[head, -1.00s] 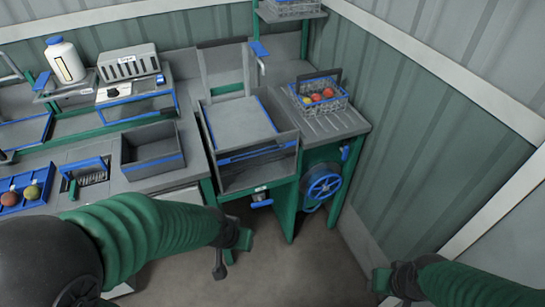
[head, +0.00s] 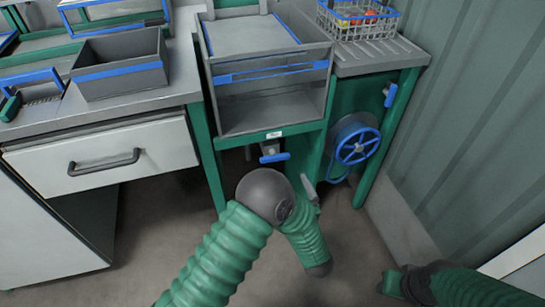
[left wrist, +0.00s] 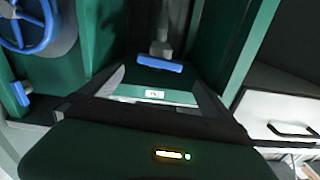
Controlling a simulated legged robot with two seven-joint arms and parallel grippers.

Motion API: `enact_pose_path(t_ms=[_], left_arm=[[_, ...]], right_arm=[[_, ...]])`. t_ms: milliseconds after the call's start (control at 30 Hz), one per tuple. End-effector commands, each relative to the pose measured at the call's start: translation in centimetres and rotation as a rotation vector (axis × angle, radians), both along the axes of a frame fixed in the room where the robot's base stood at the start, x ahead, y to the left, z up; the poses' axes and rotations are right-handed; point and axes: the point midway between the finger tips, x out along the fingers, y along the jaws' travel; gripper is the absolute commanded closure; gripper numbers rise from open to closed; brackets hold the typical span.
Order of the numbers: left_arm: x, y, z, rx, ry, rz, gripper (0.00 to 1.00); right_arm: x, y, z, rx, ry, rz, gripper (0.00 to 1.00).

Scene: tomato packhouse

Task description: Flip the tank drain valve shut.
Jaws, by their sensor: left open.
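The drain valve's blue handle (head: 275,157) lies crosswise under the front of the grey tank (head: 268,110), below a small white label. In the left wrist view, which looks upside down, the blue handle (left wrist: 160,63) shows at the end of a grey stem. My left gripper (left wrist: 159,76) is open, with its fingers on either side of the handle in that picture. I cannot tell how far the handle is from the fingertips; no contact shows. In the head view my left arm reaches up just below the valve. My right gripper (head: 393,283) is low at the right, its jaws unclear.
A blue handwheel (head: 358,146) and a small blue lever (head: 389,95) are right of the valve. Green legs flank it. A white drawer (head: 105,157) is at the left. A wire basket (head: 358,22) stands above right. The floor in front is clear.

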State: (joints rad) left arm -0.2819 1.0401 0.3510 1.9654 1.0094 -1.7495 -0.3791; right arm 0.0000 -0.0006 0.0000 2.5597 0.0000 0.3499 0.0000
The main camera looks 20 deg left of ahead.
Motion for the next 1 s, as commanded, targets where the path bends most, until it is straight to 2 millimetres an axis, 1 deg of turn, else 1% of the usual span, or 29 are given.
enact_pose_path(t_ms=[33,300,400,500,667,900,933,1000], left_arm=[[1.0,0.9,-0.4,-0.002,-0.003,0.006,0.0],[7.0,4.9,-0.6,-0.003,-0.005,0.004,0.0],[9.0,6.2,-0.5,-0.003,-0.003,0.002,0.0],[10.6,7.2,-0.4,-0.002,-0.003,0.001,0.0],[11.8,8.0,-0.1,-0.002,0.0,0.0,0.0],[12.0,8.1,0.0,-0.001,0.0,-0.002,0.0],[12.0,8.1,0.0,-0.001,0.0,-0.002,0.01],[11.9,8.1,0.0,-0.001,0.0,-0.002,0.1]], right_arm=[[0.0,0.0,-1.0,0.0,0.0,0.0,0.58],[0.0,0.0,-3.8,0.0,0.001,0.0,0.58],[0.0,0.0,-4.8,0.0,0.001,0.0,0.58],[0.0,0.0,-5.5,0.0,0.001,0.0,0.58],[0.0,0.0,-5.9,0.0,0.001,0.0,0.58],[0.0,0.0,-5.8,0.0,0.001,0.0,0.58],[0.0,0.0,-5.8,0.0,0.001,0.0,0.58],[0.0,0.0,-5.8,0.0,0.001,0.0,0.58]])
